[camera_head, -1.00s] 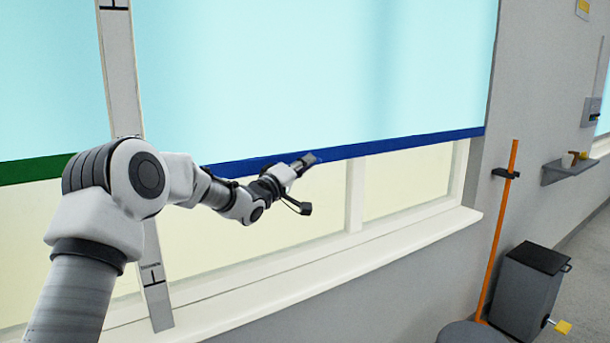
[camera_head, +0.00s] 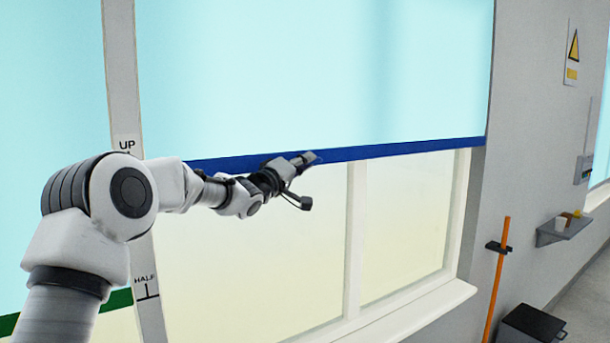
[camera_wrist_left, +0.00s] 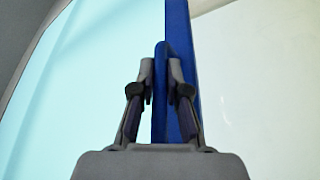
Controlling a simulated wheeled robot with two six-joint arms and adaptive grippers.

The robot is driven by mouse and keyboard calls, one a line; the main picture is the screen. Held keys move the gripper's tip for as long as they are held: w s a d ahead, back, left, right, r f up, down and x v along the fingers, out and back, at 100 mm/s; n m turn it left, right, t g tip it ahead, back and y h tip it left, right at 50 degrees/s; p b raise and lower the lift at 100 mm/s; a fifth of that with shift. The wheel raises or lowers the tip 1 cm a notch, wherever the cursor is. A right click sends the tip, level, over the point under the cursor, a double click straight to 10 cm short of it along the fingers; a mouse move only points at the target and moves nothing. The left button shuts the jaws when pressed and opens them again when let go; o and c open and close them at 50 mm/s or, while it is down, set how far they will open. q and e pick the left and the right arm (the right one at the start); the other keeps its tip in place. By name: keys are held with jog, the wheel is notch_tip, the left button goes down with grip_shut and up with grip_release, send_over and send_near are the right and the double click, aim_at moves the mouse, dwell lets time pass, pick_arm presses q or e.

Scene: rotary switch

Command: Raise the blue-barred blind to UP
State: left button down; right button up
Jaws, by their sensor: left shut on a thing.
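The blue bar (camera_head: 400,148) runs along the bottom edge of the pale cyan right-hand blind (camera_head: 320,70). My left gripper (camera_head: 306,159) is at this bar, left of its middle. In the left wrist view my left gripper (camera_wrist_left: 161,80) is shut on a blue tab (camera_wrist_left: 160,105) beside the blue bar (camera_wrist_left: 179,30). A pale post (camera_head: 125,80) left of this blind carries an UP label (camera_head: 127,145) and a HALF label (camera_head: 145,280). The bar's visible left end is slightly lower in the picture than UP; my arm partly covers the mark there. My right gripper is not in view.
A second blind with a green bar (camera_head: 118,299) hangs left of the post, lower, near HALF. The window sill (camera_head: 420,310) runs below. An orange pole (camera_head: 499,270), a dark bin (camera_head: 533,325) and a small wall shelf (camera_head: 563,231) are at right.

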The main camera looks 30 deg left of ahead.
pick_arm(q)
jog(key=shift+r+p, duration=0.35)
jog(key=shift+r, duration=1.2)
jog(key=shift+r, duration=0.1)
jog(key=c, duration=1.2)
grip_release()
jog(key=v, duration=1.2)
jog(key=shift+w+f, duration=0.1)
jog(key=shift+f, duration=0.1)
